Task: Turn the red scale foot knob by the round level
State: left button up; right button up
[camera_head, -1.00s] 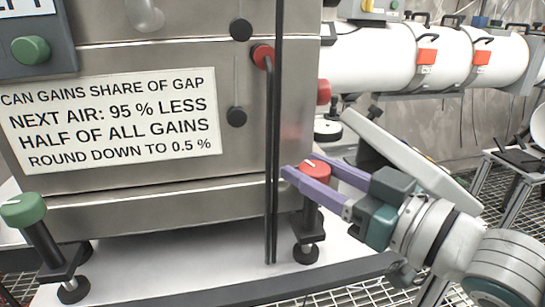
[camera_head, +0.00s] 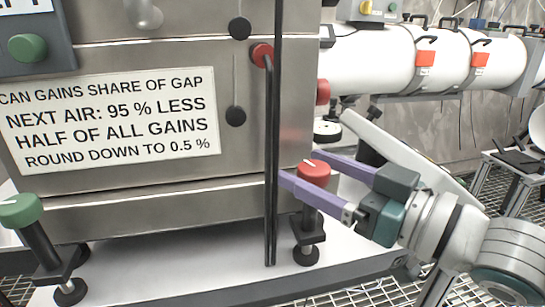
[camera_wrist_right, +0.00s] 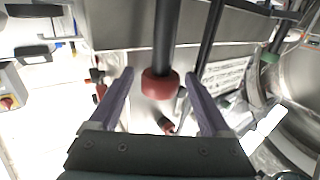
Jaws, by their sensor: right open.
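The red scale foot knob (camera_head: 314,172) has a white mark on top and sits on a black post at the steel cabinet's lower right corner. My right gripper (camera_head: 293,167) is open, its two purple fingers on either side of the knob. In the right wrist view the scene is upside down, and the red knob (camera_wrist_right: 160,84) lies between the spread fingers of the right gripper (camera_wrist_right: 159,74), with gaps on both sides. I cannot make out the round level for certain. My left gripper is not in view.
Black vertical rods (camera_head: 271,160) stand just left of the knob. A green foot knob (camera_head: 21,210) is at the left corner. A lettered sign (camera_head: 110,125) is on the cabinet. White cylinders (camera_head: 375,57) lie behind at right. A pale slanted panel (camera_head: 375,135) is behind the gripper.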

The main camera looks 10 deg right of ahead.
jog(key=p+v, duration=0.1)
jog(key=v, duration=0.9)
jog(key=s+r+m+g+h+p, duration=0.3)
jog(key=s+r+g+h+p, duration=0.25)
jog(key=s+p, duration=0.4)
jog(key=s+r+m+g+h+p, duration=0.2)
jog(key=s+r+g+h+p, duration=0.45)
jog(key=p, duration=0.45)
notch_tip(320, 180, up, 35)
jog(key=s+y+p, duration=0.1)
jog(key=p, duration=3.3)
jog(key=shift+s+t+y, duration=0.35)
jog(key=shift+t+y, duration=0.05)
